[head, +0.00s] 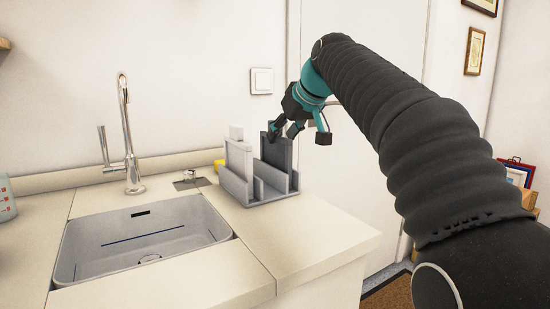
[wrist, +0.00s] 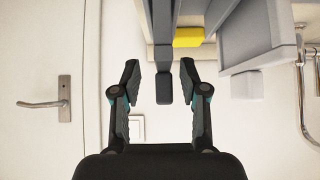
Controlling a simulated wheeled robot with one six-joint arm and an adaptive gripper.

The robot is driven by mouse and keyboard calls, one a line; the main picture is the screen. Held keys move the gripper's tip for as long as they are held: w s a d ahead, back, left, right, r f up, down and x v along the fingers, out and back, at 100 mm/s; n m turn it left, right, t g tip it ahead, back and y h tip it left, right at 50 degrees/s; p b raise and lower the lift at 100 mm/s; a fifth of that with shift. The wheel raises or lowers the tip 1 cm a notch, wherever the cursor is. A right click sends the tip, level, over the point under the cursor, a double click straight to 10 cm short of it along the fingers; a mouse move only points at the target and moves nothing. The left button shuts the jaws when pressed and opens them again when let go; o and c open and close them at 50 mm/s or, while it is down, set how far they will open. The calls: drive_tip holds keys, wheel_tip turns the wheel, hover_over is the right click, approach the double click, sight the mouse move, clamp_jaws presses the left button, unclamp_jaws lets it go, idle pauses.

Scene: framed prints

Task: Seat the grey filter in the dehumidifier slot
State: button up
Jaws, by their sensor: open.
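A dark grey panel (head: 276,150), which looks like the grey filter, stands upright in the right part of a light grey slotted holder (head: 262,193) on the counter. My gripper (head: 284,131) is open at the panel's top. In the wrist view, the panel's dark tab (wrist: 163,89) sits between the spread fingers of my gripper (wrist: 159,76), with a gap on each side. A paler grey panel (head: 239,158) with a tab on top stands upright in the holder's left part; it also shows in the wrist view (wrist: 245,36). I cannot make out a separate dehumidifier.
A sink (head: 145,238) with a chrome tap (head: 128,140) lies left of the holder. A yellow item (head: 219,166) is behind the holder. The counter (head: 315,235) in front and right is clear. A wall switch (head: 261,81) and a door (head: 385,45) are behind.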

sight(275, 147)
drive_tip(key=x, duration=0.5)
drive_tip(key=shift+s+a+f+b, duration=0.1)
drive_tip(key=shift+s+f+b, duration=0.15)
drive_tip(key=shift+b, duration=0.1)
clamp_jaws()
